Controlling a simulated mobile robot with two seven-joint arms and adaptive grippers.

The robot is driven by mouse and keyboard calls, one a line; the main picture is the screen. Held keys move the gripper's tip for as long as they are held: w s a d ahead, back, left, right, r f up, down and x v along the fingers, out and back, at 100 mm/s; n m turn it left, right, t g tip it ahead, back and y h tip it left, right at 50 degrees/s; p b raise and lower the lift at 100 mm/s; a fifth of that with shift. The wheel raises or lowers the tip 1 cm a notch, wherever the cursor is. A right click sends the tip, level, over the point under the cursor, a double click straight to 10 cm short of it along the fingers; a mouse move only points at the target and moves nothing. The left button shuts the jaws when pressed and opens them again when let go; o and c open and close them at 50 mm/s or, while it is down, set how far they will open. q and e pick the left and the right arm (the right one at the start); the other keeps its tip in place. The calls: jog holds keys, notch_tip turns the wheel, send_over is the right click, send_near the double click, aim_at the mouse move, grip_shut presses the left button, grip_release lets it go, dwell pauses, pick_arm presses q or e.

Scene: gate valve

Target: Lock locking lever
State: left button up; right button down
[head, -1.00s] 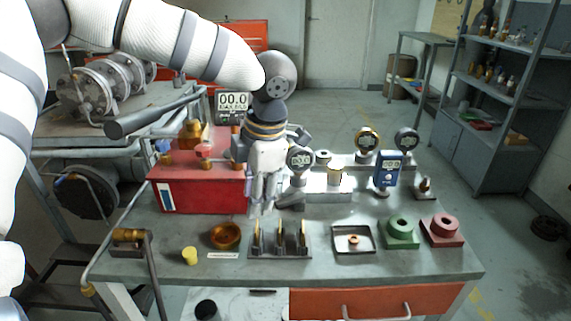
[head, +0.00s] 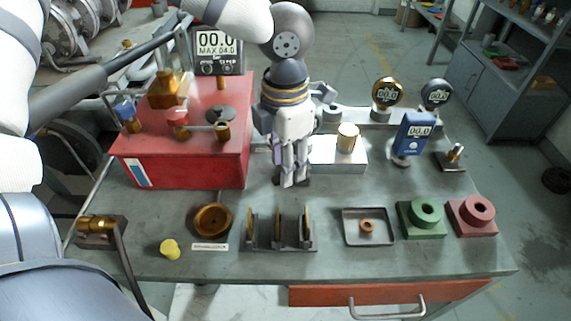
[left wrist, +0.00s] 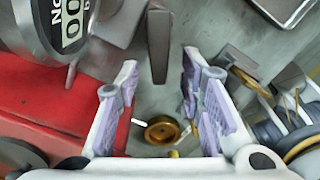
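A dark grey bar, which looks like the locking lever (left wrist: 158,45), points down between my left gripper's fingers in the left wrist view. A small dark part of it seems to show beside the fingertips in the head view. My left gripper (head: 292,182) points down over the table, right of the red box. In the left wrist view the fingers (left wrist: 160,100) are wide apart and the bar does not appear to touch either. How deep the bar sits is unclear. A display gauge (left wrist: 70,20) stands near the bar. My right gripper is not in view.
The red box (head: 190,150) with valves stands close left of the gripper. A pale block (head: 340,155) stands right. In front are a brass bowl (head: 212,219), slotted rack (head: 282,245), tray (head: 367,240), green block (head: 425,218) and red block (head: 472,214).

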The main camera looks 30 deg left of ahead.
pick_arm(q)
jog(key=shift+f, duration=0.9)
grip_shut()
jog(key=shift+w+a+m, duration=0.2)
jog(key=shift+m, duration=0.55)
jog(key=shift+w+a+m, duration=0.15)
jog(key=shift+a+m, duration=0.05)
jog(key=shift+m, duration=0.6)
jog(key=shift+w+a+m, duration=0.2)
jog(key=shift+m, duration=0.55)
grip_release()
